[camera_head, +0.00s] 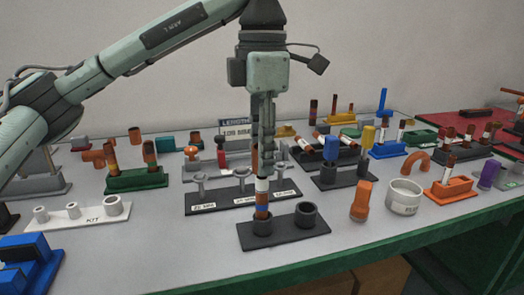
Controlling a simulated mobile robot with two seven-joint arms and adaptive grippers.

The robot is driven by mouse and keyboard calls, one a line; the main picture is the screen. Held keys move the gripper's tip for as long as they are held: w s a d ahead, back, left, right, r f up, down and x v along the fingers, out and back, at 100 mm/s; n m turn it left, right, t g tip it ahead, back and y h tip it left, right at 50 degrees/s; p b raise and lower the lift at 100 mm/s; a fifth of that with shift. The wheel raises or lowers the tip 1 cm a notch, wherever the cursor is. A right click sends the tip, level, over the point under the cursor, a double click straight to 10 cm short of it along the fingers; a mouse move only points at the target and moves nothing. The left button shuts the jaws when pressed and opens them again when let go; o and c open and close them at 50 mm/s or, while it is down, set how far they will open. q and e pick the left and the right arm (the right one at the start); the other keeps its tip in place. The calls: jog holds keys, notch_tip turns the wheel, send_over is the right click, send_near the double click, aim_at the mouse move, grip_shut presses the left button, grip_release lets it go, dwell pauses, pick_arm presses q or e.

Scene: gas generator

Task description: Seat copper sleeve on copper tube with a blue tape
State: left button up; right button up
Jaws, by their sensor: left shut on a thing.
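My left gripper (264,170) points straight down and is shut on a copper piece with a white label (262,185). A copper tube with a blue tape (261,208) stands upright in the left socket of a dark two-socket holder (290,236) at the front. The labelled piece is in line directly above the blue tape; I cannot tell whether the two touch or overlap. The fingers hide the upper part of the held piece. My right gripper is not in view.
A dark holder with several posts (225,199) stands just behind. A green holder (137,180) and a white KIT holder (75,219) are left. An orange cylinder (361,201) and a white round container (404,196) are right.

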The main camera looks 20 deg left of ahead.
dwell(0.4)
pick_arm(q)
jog(key=shift+f+b, duration=1.1)
jog(key=shift+f, duration=0.5)
jog(key=o, duration=1)
jog(key=shift+o, duration=0.2)
notch_tip(320, 180, up, 12)
jog(key=shift+r, duration=0.1)
